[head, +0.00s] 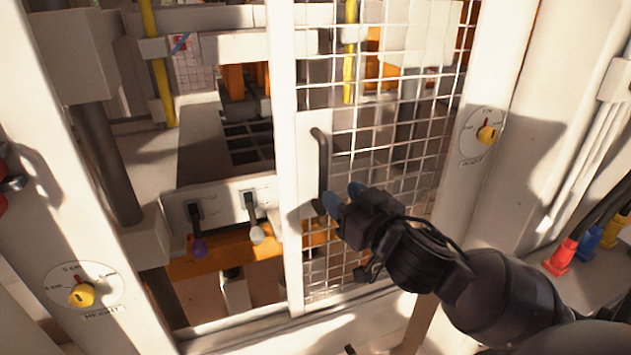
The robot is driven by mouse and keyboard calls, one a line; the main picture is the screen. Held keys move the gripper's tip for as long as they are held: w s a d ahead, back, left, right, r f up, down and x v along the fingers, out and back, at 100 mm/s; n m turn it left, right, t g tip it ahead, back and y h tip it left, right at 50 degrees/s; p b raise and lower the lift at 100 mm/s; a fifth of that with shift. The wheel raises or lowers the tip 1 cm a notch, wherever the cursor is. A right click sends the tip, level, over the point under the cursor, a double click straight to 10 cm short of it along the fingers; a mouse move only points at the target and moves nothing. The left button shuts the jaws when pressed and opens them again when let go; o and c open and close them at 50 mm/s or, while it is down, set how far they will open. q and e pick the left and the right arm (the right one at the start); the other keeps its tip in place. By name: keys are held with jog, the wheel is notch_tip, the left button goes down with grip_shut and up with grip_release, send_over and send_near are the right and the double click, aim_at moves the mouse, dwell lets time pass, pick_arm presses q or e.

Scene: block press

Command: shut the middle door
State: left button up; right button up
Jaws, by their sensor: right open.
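The middle door (311,250) is a white-framed wire-mesh panel with a dark upright bar handle (322,160) near its left edge. It covers the right part of the press opening, and the left part of the opening is uncovered. My right gripper (344,199) comes in from the lower right, with its blue fingertips open and empty. The fingertips are just right of the handle's lower end, in front of the mesh; I cannot tell whether they touch the door. My left gripper is not in view.
White posts flank the opening; the left one bears a yellow height knob (81,295), the right one another yellow knob (488,135). Red, yellow and blue connectors (563,256) sit at right.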

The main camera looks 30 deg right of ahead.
aim_at(326, 182)
jog(key=w+b, duration=0.1)
jog(key=w, duration=0.2)
jog(key=shift+w+f, duration=0.1)
jog(key=w, duration=0.4)
jog(key=shift+d, duration=0.1)
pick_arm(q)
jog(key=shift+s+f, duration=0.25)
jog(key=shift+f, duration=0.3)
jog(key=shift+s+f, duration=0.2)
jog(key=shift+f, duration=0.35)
pick_arm(e)
jog(key=shift+w, duration=0.75)
grip_shut()
